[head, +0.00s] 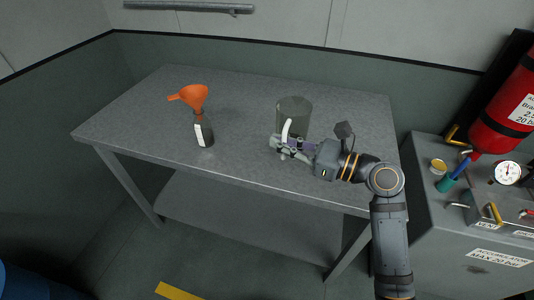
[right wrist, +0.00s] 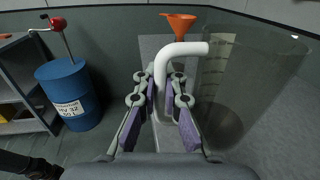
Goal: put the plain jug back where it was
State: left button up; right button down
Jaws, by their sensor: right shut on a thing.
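The plain jug (head: 294,108) is a clear grey, see-through vessel with a white handle (head: 286,130), upright at the right part of the grey table (head: 240,95). In the right wrist view the jug (right wrist: 235,85) fills the right side, and its white handle (right wrist: 165,72) runs down between my fingers. My right gripper (head: 281,147) is shut on the jug's handle, at the front side of the jug. I cannot tell whether the jug's base touches the table. My left gripper is not in view.
A dark bottle (head: 203,133) with an orange funnel (head: 193,96) in its top stands on the table left of the jug. A grey accumulator cabinet (head: 460,225) stands right of the table. A blue drum (right wrist: 67,92) shows in the right wrist view.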

jog(key=shift+w+a+f+b, duration=0.2)
jog(key=shift+w+a+f, duration=0.35)
jog(key=shift+w+f, duration=0.9)
jog(key=shift+w+a+f+b, duration=0.25)
jog(key=shift+w+a+f, duration=0.45)
jog(key=shift+f, duration=1.25)
jog(key=shift+w+a+f+b, duration=0.2)
jog(key=shift+w+a+f, duration=0.2)
jog(key=shift+w+f, duration=1.1)
jog(key=shift+s+f, duration=0.25)
jog(key=c, duration=1.4)
grip_release()
jog(key=shift+c, duration=0.2)
